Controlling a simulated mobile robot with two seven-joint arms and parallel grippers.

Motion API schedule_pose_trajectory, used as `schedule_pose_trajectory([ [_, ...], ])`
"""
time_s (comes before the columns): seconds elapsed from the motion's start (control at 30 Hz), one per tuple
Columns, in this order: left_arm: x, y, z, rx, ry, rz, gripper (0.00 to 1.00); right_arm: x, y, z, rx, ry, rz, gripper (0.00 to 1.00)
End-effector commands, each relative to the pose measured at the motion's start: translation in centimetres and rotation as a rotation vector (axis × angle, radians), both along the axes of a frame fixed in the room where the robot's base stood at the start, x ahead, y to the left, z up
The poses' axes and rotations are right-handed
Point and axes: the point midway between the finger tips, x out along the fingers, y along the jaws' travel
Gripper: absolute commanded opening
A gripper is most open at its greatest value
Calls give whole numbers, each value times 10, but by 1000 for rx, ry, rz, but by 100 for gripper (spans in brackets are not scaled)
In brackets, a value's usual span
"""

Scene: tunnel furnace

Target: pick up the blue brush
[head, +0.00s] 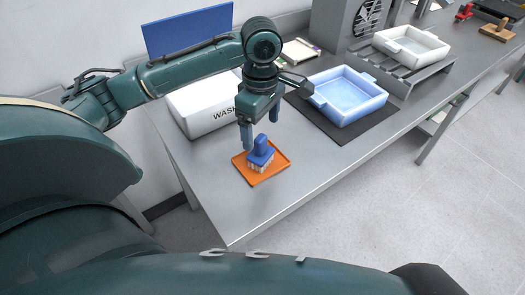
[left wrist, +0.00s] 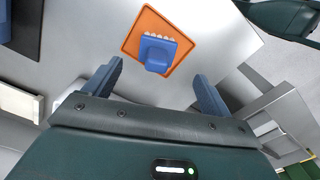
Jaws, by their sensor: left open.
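The blue brush (head: 261,152) stands on a square orange tray (head: 281,174) near the front left of the metal table, with its pale bristles down and its handle up. My left gripper (head: 260,133) points down just above the brush, with its fingers apart. In the left wrist view the brush (left wrist: 157,52) on the orange tray (left wrist: 142,20) lies beyond the open fingertips of the left gripper (left wrist: 160,80), roughly midway between them and not touched. My right gripper is not in view.
A white box marked WASH (head: 203,106) stands behind the tray, partly hidden by my arm. A light blue basin (head: 347,97) sits on a dark mat (head: 339,132) to the right. A white basin (head: 411,46) rests on a rack further back. The table front beside the tray is clear.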

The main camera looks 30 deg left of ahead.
Motion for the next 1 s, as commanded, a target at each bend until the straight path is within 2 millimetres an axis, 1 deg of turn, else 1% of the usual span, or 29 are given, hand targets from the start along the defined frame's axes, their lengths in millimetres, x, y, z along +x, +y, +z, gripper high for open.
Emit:
schedule_pose_trajectory([
  [0.03, -1, 1, -11, 2, 3, 0, 84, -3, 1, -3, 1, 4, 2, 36],
  [0.1, 0, 0, -21, 0, 2, 0, 84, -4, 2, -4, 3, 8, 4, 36],
  [0.37, 1, 2, -40, 1, 0, 0, 84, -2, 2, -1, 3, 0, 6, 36],
  [0.5, 2, 6, -62, 3, 2, 1, 84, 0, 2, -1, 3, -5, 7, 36],
  [0.63, 2, 5, -79, 1, 1, -2, 84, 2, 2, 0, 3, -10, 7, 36],
  [0.73, 3, 5, -84, 1, -3, -2, 84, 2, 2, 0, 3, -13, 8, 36],
  [0.93, 3, 5, -85, 1, -3, -2, 84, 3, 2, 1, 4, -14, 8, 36],
  [0.97, 3, 5, -85, 1, -3, -2, 83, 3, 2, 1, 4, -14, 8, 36],
  [1.0, 3, 5, -84, 1, -2, -2, 80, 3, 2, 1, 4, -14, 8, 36],
])
